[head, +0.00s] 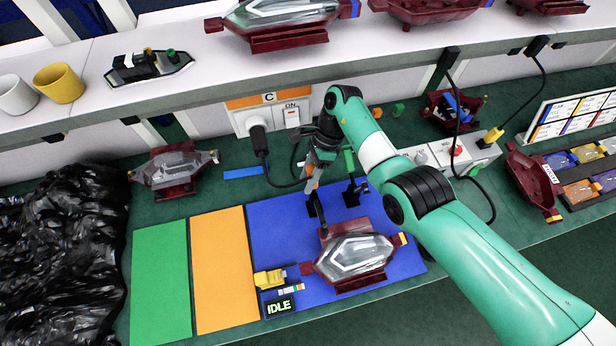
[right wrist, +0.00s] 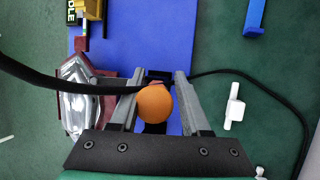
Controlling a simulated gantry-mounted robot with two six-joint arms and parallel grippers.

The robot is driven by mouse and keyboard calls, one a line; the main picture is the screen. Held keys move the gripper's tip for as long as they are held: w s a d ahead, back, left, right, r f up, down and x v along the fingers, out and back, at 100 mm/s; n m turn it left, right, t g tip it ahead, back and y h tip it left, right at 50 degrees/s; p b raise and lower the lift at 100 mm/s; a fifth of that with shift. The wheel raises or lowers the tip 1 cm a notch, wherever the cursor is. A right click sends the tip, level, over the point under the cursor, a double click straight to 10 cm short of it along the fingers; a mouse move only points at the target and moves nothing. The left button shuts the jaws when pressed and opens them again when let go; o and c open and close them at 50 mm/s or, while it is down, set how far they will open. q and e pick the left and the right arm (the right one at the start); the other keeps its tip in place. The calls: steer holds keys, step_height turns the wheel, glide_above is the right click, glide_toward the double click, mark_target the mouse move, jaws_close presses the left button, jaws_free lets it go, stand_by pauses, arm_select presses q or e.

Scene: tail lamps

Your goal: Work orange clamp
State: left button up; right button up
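The orange-handled clamp (head: 311,187) stands on a black base at the back of the blue mat (head: 285,235). Its rounded orange end (right wrist: 155,103) shows between my right gripper's fingers in the right wrist view. My right gripper (head: 314,164) is directly over this clamp, its fingers pointing down. In the right wrist view the gripper (right wrist: 163,85) is open, with a gap visible beside the orange end. A green-handled clamp (head: 350,165) stands just to the right. A red-framed lamp (head: 355,255) with a clear lens lies in front of the clamps. My left gripper is not in view.
An IDLE sign (head: 280,306) and a yellow device (head: 270,278) sit at the mat's front left. Orange (head: 222,270) and green (head: 160,282) mats lie left. A black cable (head: 275,178) hangs beside the gripper. A control box (head: 455,155) stands right.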

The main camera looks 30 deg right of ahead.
mark_target(308, 173)
steer(key=shift+o, duration=0.8)
steer(key=shift+r, duration=0.4)
step_height(308, 173, up, 3)
steer(key=p, duration=0.2)
steer(key=shift+r+p, duration=0.15)
steer(key=shift+p, duration=0.15)
steer(key=s+a+r+p, duration=0.5)
steer(key=s+r+p, duration=0.4)
steer(key=s+p, duration=0.4)
steer(key=p, duration=0.5)
steer(key=shift+a, duration=0.1)
